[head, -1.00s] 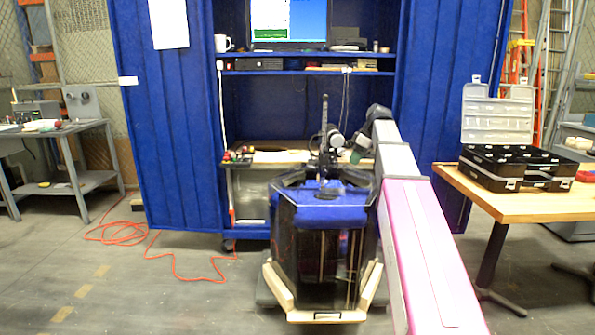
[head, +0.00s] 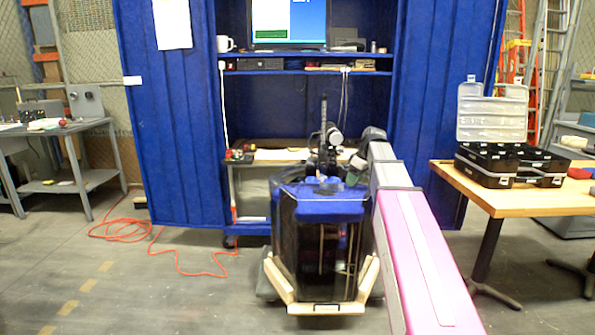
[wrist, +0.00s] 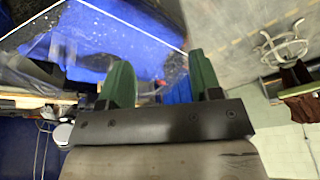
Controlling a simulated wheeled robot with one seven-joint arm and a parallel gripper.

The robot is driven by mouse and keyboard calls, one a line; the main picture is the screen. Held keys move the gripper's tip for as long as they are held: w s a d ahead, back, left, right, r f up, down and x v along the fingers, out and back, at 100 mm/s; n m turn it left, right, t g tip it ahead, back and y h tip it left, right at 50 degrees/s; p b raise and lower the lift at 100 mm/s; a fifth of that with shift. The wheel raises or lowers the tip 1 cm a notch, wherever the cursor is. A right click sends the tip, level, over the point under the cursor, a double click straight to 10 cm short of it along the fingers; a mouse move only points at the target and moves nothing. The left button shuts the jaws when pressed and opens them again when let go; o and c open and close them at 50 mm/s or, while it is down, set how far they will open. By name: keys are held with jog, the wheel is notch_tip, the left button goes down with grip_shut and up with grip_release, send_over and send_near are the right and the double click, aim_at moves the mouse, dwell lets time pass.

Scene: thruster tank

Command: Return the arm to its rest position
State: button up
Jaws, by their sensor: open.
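My arm (head: 420,250), with a pink link, reaches forward from the lower right in the head view. My gripper is small and partly lost against the equipment there. In the wrist view my gripper (wrist: 160,68) shows two green fingers set apart with nothing between them. The dark tank (head: 318,245) with a blue top (head: 325,208) stands ahead on a wooden-edged base. In the head view the end of the arm is over the tank's back right side. The exact gap to the tank cannot be told.
A blue cabinet (head: 180,130) with shelves and a monitor (head: 288,22) stands behind the tank. A wooden table (head: 530,200) with an open black case (head: 510,165) is at right. A grey bench (head: 70,180) is at left. An orange cord (head: 180,250) lies on the floor.

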jog(key=s+a+f+m+g+h, duration=0.1)
jog(key=s+f+m, duration=0.4)
jog(key=s+f, duration=0.7)
jog(key=s+a+f+m+h, duration=0.2)
jog(key=s+f+m, duration=0.3)
jog(key=s+f, duration=0.7)
notch_tip(320, 180, down, 9)
jog(key=shift+s+r+g, duration=0.15)
jog(key=shift+s+g, duration=0.25)
jog(key=shift+a, duration=0.1)
